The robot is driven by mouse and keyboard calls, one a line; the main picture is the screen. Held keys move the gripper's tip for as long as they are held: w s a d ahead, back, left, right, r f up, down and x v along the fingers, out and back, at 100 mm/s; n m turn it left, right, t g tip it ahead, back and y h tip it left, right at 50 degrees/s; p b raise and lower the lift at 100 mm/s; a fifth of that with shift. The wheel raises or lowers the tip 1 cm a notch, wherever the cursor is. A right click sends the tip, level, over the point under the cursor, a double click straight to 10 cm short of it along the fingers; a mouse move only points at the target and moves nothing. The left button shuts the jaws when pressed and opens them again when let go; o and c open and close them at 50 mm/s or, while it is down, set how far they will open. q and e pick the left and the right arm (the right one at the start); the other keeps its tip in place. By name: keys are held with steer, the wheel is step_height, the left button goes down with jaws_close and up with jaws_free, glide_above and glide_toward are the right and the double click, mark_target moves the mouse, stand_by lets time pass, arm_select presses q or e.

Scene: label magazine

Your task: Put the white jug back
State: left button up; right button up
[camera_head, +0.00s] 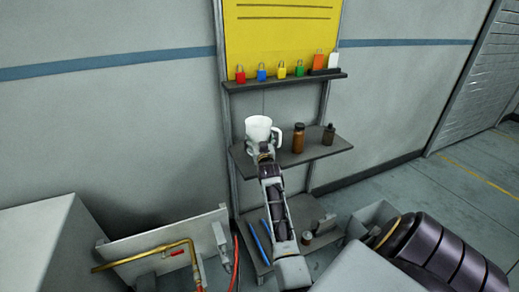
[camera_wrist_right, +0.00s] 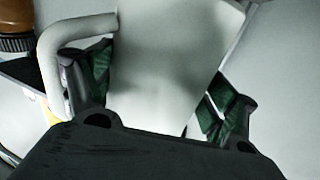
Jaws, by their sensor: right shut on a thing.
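The white jug (camera_head: 258,127) is upright at the left end of the middle shelf (camera_head: 318,154), its handle to the right. I cannot tell whether its base touches the shelf. My right gripper (camera_head: 264,150) is shut on the jug from the front and hides its lower part. In the right wrist view the white jug (camera_wrist_right: 165,65) fills the middle, with its handle at the left. The right gripper's fingers (camera_wrist_right: 155,98) lie on either side of the jug's body. My left gripper is not in view.
A brown bottle (camera_head: 299,138) and a small dark bottle (camera_head: 328,135) stand on the same shelf, right of the jug. Several coloured padlocks (camera_head: 262,72) stand on the shelf above, below a yellow board (camera_head: 280,35). A panel with a brass pipe (camera_head: 150,255) is at lower left.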

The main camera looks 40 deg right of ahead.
steer(key=shift+f, duration=0.65)
steer(key=shift+f+b, duration=0.4)
steer(key=shift+f, duration=0.9)
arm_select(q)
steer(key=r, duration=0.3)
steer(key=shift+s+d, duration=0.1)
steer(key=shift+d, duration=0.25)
arm_select(e)
steer(key=shift+f, duration=0.1)
steer(key=o, duration=1.2)
steer(key=shift+f, duration=0.1)
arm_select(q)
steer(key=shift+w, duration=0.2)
arm_select(e)
steer(key=shift+o, duration=0.9)
